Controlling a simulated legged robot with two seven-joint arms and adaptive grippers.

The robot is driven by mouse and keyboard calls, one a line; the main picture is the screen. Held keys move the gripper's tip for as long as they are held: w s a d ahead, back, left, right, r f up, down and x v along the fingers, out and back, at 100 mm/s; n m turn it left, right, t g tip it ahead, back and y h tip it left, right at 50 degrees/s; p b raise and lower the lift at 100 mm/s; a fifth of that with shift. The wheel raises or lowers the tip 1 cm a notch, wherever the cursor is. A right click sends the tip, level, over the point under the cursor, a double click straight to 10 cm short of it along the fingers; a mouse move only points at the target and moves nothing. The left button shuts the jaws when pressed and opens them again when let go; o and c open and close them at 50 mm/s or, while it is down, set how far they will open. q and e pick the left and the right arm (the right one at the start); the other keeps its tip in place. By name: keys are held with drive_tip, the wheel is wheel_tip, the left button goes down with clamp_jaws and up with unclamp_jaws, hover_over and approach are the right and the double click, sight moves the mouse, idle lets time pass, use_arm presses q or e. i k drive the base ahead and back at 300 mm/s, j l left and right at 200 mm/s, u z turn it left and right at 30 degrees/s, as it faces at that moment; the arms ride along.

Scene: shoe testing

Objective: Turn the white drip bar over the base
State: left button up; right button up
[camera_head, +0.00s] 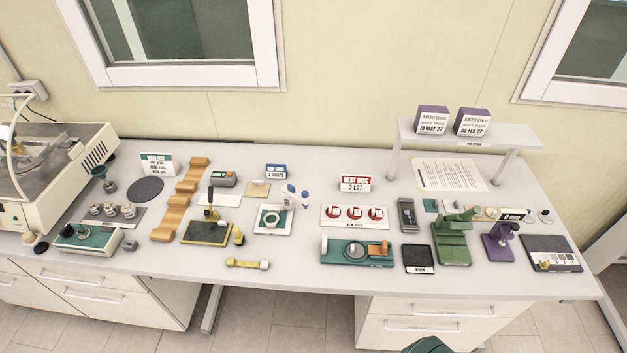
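A white piece with blue parts (295,195) stands at the middle of the table, at the upper right of a small white square base (264,229). It may be the drip bar; at this size I cannot tell whether it is joined to the base. Neither of my grippers shows in the head view.
A yellow-edged dark plate with an upright post (206,231) stands left of the base. A white card with red discs (354,216) and a teal fixture (341,253) are to the right. The front edge strip is mostly clear.

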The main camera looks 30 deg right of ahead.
sight(289, 189)
drive_tip(key=z, duration=1.05)
drive_tip(key=j+z, duration=0.2)
drive_tip(key=j, duration=0.05)
